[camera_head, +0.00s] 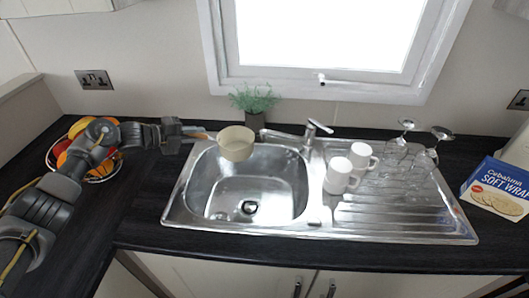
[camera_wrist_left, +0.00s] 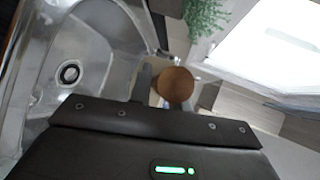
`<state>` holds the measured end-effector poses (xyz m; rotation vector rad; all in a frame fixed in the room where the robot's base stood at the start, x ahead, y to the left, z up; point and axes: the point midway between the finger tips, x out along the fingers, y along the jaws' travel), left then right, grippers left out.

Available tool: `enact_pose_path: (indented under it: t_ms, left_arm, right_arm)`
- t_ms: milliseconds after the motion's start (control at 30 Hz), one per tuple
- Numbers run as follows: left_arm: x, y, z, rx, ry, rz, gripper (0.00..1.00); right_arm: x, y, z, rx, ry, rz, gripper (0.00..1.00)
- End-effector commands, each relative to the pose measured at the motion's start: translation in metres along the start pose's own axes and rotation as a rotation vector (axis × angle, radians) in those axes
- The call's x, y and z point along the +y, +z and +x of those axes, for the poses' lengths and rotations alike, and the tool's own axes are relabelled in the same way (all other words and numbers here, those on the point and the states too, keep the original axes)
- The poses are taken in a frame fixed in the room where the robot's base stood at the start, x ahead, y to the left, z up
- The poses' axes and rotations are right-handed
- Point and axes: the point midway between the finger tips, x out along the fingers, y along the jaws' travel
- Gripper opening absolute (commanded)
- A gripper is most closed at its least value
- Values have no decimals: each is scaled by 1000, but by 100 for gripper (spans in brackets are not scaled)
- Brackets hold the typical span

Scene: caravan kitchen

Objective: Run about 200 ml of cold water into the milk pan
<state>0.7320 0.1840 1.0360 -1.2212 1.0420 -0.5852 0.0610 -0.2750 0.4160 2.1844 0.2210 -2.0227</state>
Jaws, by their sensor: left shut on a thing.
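The cream milk pan (camera_head: 236,144) hangs over the back left of the steel sink basin (camera_head: 225,190), apart from its floor. My left gripper (camera_head: 196,133) is shut on the pan's handle, left of the pan. In the left wrist view the round brown end of the handle (camera_wrist_left: 175,84) shows at the gripper, and the pan's body is mostly hidden. The chrome tap (camera_head: 292,136) stands behind the sink, its spout toward the pan. I cannot tell whether the spout's end is over the pan. I see no running water. My right gripper is not in view.
A potted plant (camera_head: 254,105) is behind the pan. A fruit bowl (camera_head: 84,160) is by my left arm. A blue box (camera_head: 497,188) is far right. The front worktop is clear.

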Motion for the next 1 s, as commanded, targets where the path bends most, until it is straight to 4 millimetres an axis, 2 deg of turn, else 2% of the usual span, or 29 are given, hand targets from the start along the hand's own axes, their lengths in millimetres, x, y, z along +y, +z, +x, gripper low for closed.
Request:
enact_pose_path:
  t_ms: [167, 400, 600, 933, 1000]
  left_arm:
    - [4, 1, 0, -2, -2, -2, 0]
    - [34, 1, 10, -3, -1, -4, 0]
    - [52, 1, 15, -4, -2, -2, 0]
    - [56, 1, 16, -5, -3, 0, 0]
    - [57, 1, 16, -4, 0, -1, 0]
  right_arm:
    - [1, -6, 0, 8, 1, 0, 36]
    - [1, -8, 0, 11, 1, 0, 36]
    - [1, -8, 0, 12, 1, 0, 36]
    - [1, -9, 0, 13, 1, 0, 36]
    - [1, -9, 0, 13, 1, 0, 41]
